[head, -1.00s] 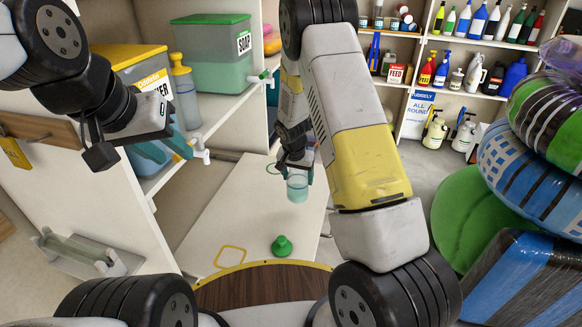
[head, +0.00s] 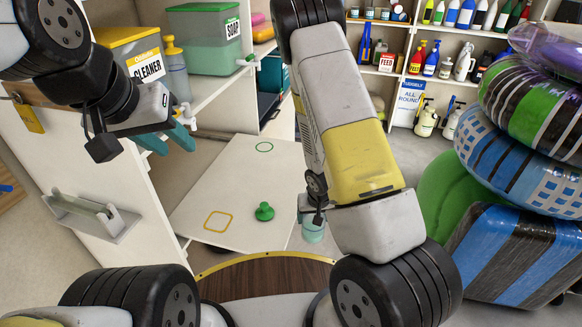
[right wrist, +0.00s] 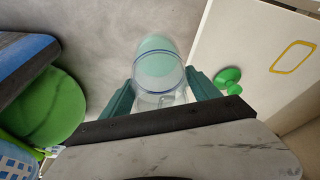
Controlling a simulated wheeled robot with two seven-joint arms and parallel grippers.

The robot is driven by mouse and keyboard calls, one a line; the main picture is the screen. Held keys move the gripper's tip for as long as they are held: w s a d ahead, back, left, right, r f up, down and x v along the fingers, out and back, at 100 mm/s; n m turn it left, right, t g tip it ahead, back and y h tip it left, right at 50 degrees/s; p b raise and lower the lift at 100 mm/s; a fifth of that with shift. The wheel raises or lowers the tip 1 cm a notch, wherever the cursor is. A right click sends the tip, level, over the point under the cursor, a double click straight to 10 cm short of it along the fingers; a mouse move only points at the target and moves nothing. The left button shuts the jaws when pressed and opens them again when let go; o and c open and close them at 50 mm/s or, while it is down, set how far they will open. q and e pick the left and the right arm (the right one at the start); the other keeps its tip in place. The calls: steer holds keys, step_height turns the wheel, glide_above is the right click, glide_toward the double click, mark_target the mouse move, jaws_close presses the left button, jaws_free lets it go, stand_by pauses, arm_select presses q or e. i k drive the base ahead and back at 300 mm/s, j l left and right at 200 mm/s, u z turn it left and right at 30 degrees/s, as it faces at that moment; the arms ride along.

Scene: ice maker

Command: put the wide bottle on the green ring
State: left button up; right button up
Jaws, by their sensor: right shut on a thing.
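The wide bottle (head: 313,231), clear with pale teal contents, hangs in my right gripper (head: 312,208). In the right wrist view the bottle (right wrist: 160,72) sits between the two teal fingers of my right gripper (right wrist: 160,98), over grey floor beside the white tabletop. The bottle is nearer to me and right of the ring, past the right edge. My left gripper (head: 168,140) is empty and open by the shelf on the left.
A yellow ring outline (head: 217,221) and a green stopper-like object (head: 264,211) are on the near tabletop; the stopper also shows in the right wrist view (right wrist: 229,78). A cleaner container (head: 130,60) and soap container (head: 203,40) stand on the left shelf. Stacked inflatables (head: 520,150) stand at right.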

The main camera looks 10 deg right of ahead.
mark_target(264, 147)
steer(key=i+l, duration=0.1)
steer(key=l, duration=0.25)
steer(key=i+l+u, duration=0.1)
steer(key=l, duration=0.3)
steer(key=i+l+u, duration=0.2)
steer(key=l, duration=0.15)
steer(key=i+l+u, duration=0.2)
steer(key=l, duration=0.15)
steer(key=l+u, duration=0.25)
steer(key=i+l+u, duration=0.2)
steer(key=l, duration=0.3)
steer(key=i+l+u, duration=0.2)
steer(key=l, duration=0.15)
steer(key=l+u, duration=0.15)
steer(key=l, duration=0.2)
steer(key=i+l+u, duration=0.2)
steer(key=l, duration=0.15)
steer(key=l+u, duration=0.2)
steer(key=l, duration=0.2)
steer(key=i+l+u, duration=0.1)
steer(key=l, duration=0.3)
steer(key=i+l+u, duration=0.1)
steer(key=l, duration=0.3)
steer(key=j, duration=0.5)
steer(key=k+j, duration=0.1)
steer(key=j, duration=0.35)
